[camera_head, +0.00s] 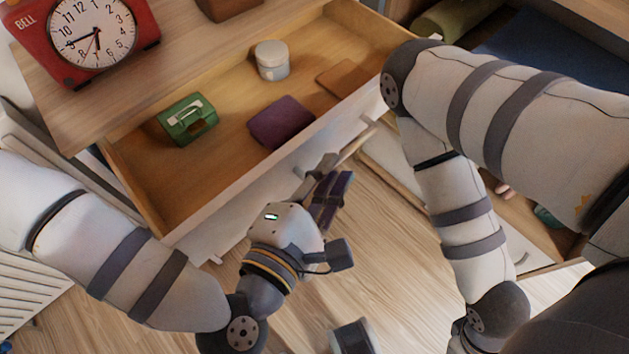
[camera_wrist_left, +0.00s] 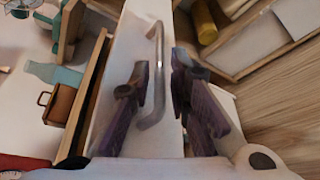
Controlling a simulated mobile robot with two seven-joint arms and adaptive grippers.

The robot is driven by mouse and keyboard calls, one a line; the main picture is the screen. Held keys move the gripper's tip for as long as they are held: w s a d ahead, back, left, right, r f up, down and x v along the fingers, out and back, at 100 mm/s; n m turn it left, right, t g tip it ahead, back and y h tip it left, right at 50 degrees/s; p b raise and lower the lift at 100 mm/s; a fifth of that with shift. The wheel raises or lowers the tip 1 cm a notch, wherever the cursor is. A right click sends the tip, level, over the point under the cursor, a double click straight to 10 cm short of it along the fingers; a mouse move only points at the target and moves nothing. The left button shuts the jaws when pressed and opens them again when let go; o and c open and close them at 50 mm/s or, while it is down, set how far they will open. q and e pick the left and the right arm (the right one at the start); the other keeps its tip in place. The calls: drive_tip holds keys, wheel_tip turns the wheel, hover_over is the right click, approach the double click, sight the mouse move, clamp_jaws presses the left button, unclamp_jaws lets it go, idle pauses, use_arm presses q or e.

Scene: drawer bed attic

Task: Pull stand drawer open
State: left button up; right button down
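The stand drawer (camera_head: 205,226) is pulled well out of the wooden stand (camera_head: 190,52), and its inside shows. Its pale front has a metal bar handle (camera_head: 357,143), which shows more fully in the left wrist view (camera_wrist_left: 157,78). My left gripper (camera_head: 330,172) is at the drawer front, at the handle. In the left wrist view, the dark fingers of my left gripper (camera_wrist_left: 158,82) are apart, one on each side of the handle. I see no clear contact with the bar. My right arm hangs at the right; its gripper fingers are not shown.
In the drawer lie a green box (camera_head: 187,119), a purple item (camera_head: 281,122), a round lidded tin (camera_head: 272,60) and a flat brown item (camera_head: 343,78). A red alarm clock (camera_head: 88,38) stands on the stand. Wooden floor (camera_head: 390,250) is clear before the drawer.

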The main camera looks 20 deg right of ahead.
use_arm(q)
drive_tip(key=v, duration=0.7)
drive_tip(key=shift+s+a, duration=0.15)
drive_tip(key=shift+a, duration=0.05)
drive_tip(key=shift+s, duration=0.1)
